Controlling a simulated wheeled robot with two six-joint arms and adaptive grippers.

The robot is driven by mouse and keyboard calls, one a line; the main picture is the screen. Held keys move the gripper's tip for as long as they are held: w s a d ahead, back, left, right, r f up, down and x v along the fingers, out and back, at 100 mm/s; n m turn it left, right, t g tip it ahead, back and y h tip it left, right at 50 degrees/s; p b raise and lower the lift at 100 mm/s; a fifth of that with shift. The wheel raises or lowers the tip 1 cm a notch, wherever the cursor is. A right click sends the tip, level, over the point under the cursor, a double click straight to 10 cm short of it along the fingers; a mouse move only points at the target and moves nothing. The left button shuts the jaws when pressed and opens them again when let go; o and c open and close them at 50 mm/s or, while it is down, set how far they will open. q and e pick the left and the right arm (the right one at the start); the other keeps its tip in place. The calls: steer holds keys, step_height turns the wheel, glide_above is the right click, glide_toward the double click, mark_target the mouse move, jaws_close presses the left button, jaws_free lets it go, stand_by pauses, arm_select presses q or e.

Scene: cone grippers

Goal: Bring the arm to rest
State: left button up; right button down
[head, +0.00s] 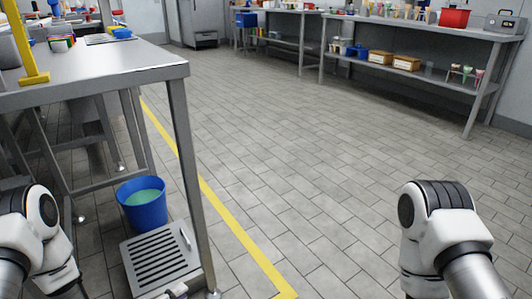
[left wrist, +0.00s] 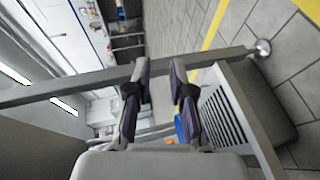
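My left arm (head: 38,235) comes in at the lower left of the head view, beside the metal table. My right arm (head: 445,235) is bent at the lower right over open floor. Its gripper is out of view.
A metal table (head: 110,70) stands close on the left, with a blue bucket (head: 142,203) and a grated panel (head: 160,258) low by its leg. A yellow line (head: 215,205) crosses the tiled floor. Long shelves (head: 430,30) stand at the back right. The middle floor is clear.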

arm_select(q)
steer(key=s+d+r+g+y+p, duration=0.1)
steer(key=s+d+r+p, duration=0.1)
steer(key=r+p, duration=0.95)
steer(key=s+d+r+g+y+p, duration=0.1)
steer(key=s+d+r+g+p, duration=0.15)
steer(key=r+p, duration=0.85)
steer(key=s+a+r+m+g+y+p, duration=0.2)
steer(key=s+r+m+g+p, duration=0.15)
steer(key=s+p, duration=0.4)
steer(key=s+a+r+m+g+y+p, duration=0.25)
steer(key=s+r+p, duration=0.25)
steer(key=p, duration=0.5)
steer(key=s+a+f+m+g+y+b, duration=0.1)
steer(key=s+a+f+m+g+y, duration=0.1)
steer(key=s, duration=0.5)
steer(key=shift+s+a+m+g, duration=0.35)
steer(key=shift+a+m+g, duration=0.2)
steer(key=shift+m, duration=0.05)
